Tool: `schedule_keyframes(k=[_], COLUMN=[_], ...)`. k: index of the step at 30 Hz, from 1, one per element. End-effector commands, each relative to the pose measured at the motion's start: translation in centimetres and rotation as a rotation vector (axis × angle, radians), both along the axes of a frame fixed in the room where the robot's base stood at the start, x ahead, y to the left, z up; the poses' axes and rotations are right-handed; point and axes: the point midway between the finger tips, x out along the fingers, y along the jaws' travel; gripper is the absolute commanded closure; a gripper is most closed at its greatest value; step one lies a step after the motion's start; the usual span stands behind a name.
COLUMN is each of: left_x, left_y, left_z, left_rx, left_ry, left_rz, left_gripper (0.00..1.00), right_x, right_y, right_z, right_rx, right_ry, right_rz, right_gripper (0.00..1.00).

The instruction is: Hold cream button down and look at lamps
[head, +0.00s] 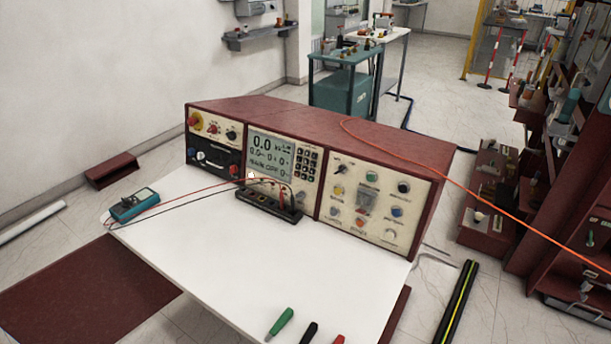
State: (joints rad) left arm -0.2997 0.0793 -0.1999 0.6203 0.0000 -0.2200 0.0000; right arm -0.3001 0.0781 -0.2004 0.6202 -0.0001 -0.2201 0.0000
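A dark red control console (297,121) stands at the back of a white tabletop. Its cream right panel (351,174) carries several small round buttons, knobs or lamps. Among them are a green one (371,177), a yellow one (338,190), a blue one (397,211), a red one (361,222) and a pale cream one (390,233) at the lower right. They are too small to tell buttons from lamps for sure, or whether any is lit. The middle display (271,153) reads 0.0. Neither of my grippers is in view.
The white tabletop (230,240) is mostly clear in front. A teal meter (134,204) lies at its left edge, a black terminal box (268,205) before the console. Green (280,322) and black handles lie at the front edge. An orange cable (480,195) crosses the right side.

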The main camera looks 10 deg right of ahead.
Motion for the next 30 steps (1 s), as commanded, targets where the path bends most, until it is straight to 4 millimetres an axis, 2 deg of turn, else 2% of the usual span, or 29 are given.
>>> schedule_keyframes(k=[10, 17, 18, 30], left_x=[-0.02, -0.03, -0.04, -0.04], left_y=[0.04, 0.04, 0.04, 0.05], left_z=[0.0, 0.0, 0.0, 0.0], left_rx=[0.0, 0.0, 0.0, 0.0], left_ry=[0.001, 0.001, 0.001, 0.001], left_rz=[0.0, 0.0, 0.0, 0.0], left_gripper=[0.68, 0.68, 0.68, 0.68], right_x=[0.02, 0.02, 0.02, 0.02], right_y=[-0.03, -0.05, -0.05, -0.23], right_z=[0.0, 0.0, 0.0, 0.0], right_rx=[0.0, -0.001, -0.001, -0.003], right_ry=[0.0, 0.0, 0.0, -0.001], right_rz=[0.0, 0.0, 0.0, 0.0], right_gripper=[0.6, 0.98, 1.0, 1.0])
